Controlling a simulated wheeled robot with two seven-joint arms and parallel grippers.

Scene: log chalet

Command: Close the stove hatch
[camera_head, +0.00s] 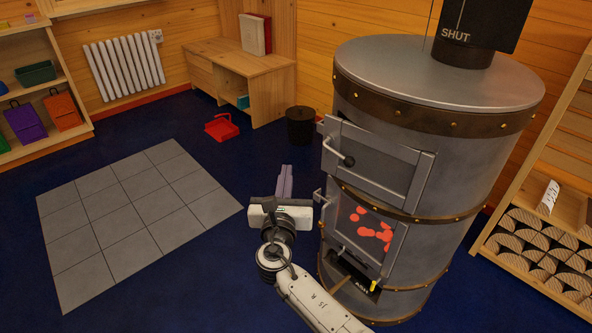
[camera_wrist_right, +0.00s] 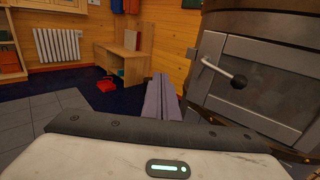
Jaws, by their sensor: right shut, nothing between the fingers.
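The grey metal stove (camera_head: 430,75) stands right of centre in the head view. Its upper hatch (camera_head: 385,163) has a bar handle with a black knob at the left. The upper hatch also shows large in the wrist view (camera_wrist_right: 265,85). The lower hatch (camera_head: 352,240) has a window with red glowing patches and a handle on its left edge. I cannot tell whether either hatch sits fully against the stove. My right gripper (camera_head: 285,170) is left of the stove, apart from both hatches. Its fingers are together and empty, also in the wrist view (camera_wrist_right: 160,82). My left gripper is out of view.
A dark bin (camera_head: 300,126) stands behind my right gripper. A red tray (camera_head: 222,127) lies on the floor by a wooden desk (camera_head: 255,68). A log rack (camera_head: 535,250) is right of the stove. The grey tiled floor (camera_head: 135,215) at left is clear.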

